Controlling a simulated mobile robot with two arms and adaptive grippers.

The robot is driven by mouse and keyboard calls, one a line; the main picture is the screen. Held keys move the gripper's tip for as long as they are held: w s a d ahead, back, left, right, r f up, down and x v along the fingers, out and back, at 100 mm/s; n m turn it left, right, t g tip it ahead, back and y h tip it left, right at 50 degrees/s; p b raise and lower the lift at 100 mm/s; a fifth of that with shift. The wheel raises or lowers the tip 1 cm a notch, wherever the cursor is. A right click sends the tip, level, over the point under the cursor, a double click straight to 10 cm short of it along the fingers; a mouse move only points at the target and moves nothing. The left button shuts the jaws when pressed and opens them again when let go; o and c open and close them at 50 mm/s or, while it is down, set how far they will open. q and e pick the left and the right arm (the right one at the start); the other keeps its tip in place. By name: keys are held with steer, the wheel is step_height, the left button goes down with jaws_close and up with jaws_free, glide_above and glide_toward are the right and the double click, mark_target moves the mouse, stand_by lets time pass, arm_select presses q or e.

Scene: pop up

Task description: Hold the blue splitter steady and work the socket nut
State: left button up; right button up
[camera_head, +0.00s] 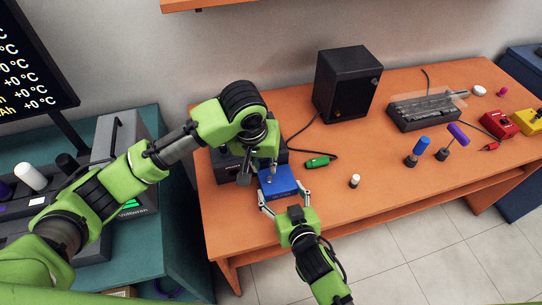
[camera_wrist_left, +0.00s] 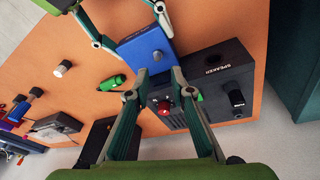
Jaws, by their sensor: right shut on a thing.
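The blue splitter (camera_head: 279,182) is near the front edge of the orange table; in the left wrist view it shows as a blue box (camera_wrist_left: 146,46). My right gripper (camera_head: 284,193) is shut on it from the front, one finger on each side. A small metallic socket nut (camera_wrist_left: 157,56) shows on the splitter's face. My left gripper (camera_head: 264,172) is above the splitter's left part and hides some of it in the head view. In the left wrist view its fingers (camera_wrist_left: 161,76) are apart, tips near the splitter's edge, with nothing seen gripped between them.
A black box marked SPEAKER (camera_wrist_left: 216,66) with a red knob (camera_wrist_left: 163,107) stands close beside the splitter. A green plug (camera_head: 317,162) and a white-topped knob (camera_head: 354,181) lie to the right. A tall black speaker (camera_head: 346,84) stands behind.

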mark_target(270, 177)
arm_select(q)
steer(key=shift+w+d+r+n+g+y, duration=0.25)
steer(key=shift+w+r+n+g, duration=0.1)
steer(key=shift+n, duration=0.25)
steer(key=shift+w+d+r+n+g+y, duration=0.2)
steer(key=shift+w+n+g, duration=0.15)
steer(key=shift+n, duration=0.25)
arm_select(e)
steer(key=shift+f, duration=0.1)
arm_select(q)
steer(key=f+n, duration=0.1)
steer(key=f, duration=0.3)
steer(key=f+n+g, duration=0.1)
steer(key=f, duration=0.2)
steer(key=shift+w+d+f, duration=0.15)
steer(key=shift+d+f, duration=0.05)
steer(key=shift+f, duration=0.2)
steer(key=shift+r, duration=0.1)
jaws_close()
